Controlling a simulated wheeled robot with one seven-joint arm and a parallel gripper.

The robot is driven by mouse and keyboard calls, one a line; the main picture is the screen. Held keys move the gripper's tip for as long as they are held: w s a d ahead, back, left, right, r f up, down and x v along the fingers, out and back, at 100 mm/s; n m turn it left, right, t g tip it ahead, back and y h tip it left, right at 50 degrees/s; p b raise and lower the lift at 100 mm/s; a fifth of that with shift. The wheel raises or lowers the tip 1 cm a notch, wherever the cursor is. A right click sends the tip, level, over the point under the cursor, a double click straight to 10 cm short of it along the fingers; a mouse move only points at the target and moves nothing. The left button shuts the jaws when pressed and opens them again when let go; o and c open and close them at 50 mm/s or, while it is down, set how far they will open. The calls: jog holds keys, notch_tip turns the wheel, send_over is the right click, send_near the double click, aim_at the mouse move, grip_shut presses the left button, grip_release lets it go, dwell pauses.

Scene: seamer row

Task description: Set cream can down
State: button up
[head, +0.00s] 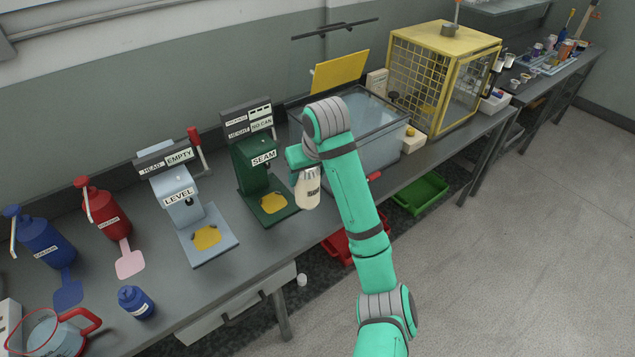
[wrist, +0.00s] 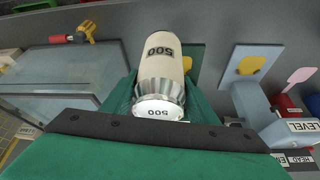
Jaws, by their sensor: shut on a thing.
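The cream can (head: 308,190), a cream cylinder with a dark label, is held by my gripper (head: 303,167). In the wrist view the cream can (wrist: 160,62) reads 500, with a silvery rim and a white end marked 500 facing the camera. My gripper is shut on it, with green fingers on both sides. In the head view the can appears at the right of the green SEAM machine (head: 252,165) and its yellow pad (head: 273,203). Whether it touches anything below cannot be told.
The pale blue LEVEL machine (head: 177,190) stands left, its display reading EMPTY. The seamer's display reads NO CAN. Red (head: 103,210) and blue (head: 42,238) pump bottles stand farther left. A clear-walled tank (head: 378,140) and a yellow cage (head: 440,75) stand right.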

jog(key=shift+w+a+f, duration=0.1)
jog(key=shift+w+f, duration=0.25)
jog(key=shift+w, duration=0.3)
jog(key=shift+w+a+f, duration=0.1)
jog(key=shift+w+f, duration=0.25)
jog(key=shift+w, duration=0.25)
jog(key=shift+w+d, duration=0.35)
jog(key=shift+w, duration=0.25)
jog(key=w+d+f, duration=0.1)
jog(key=w+f, duration=0.5)
jog(key=f, duration=0.4)
jog(key=shift+w+d, duration=0.2)
jog(key=shift+d, duration=0.2)
jog(key=shift+f, duration=0.1)
jog(key=o, duration=1.2)
jog(key=shift+f, duration=0.15)
